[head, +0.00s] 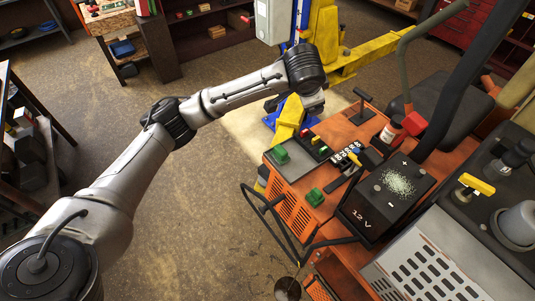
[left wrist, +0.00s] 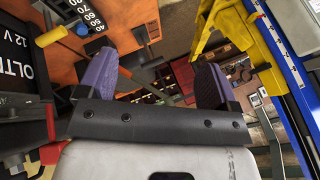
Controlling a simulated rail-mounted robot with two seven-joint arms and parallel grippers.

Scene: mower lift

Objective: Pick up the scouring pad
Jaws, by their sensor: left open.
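One green block (head: 281,154) lies on a grey plate on the orange machine. Another green block (head: 315,197) lies nearer, on the orange surface. I cannot tell which is the scouring pad. My left arm comes in from the left and bends down beyond the machine's far left corner. Its gripper (left wrist: 152,78) shows open and empty in the left wrist view, with dark purple fingers apart. In the head view the fingers are mostly hidden by the wrist. The gripper is apart from both green blocks.
A black 12 V box (head: 388,195) and a red-and-white bottle (head: 390,131) stand on the machine. A yellow lift arm (head: 375,55) lies beyond. A vented grey panel (head: 435,270) fills the lower right. The floor (head: 190,220) at left is mostly clear.

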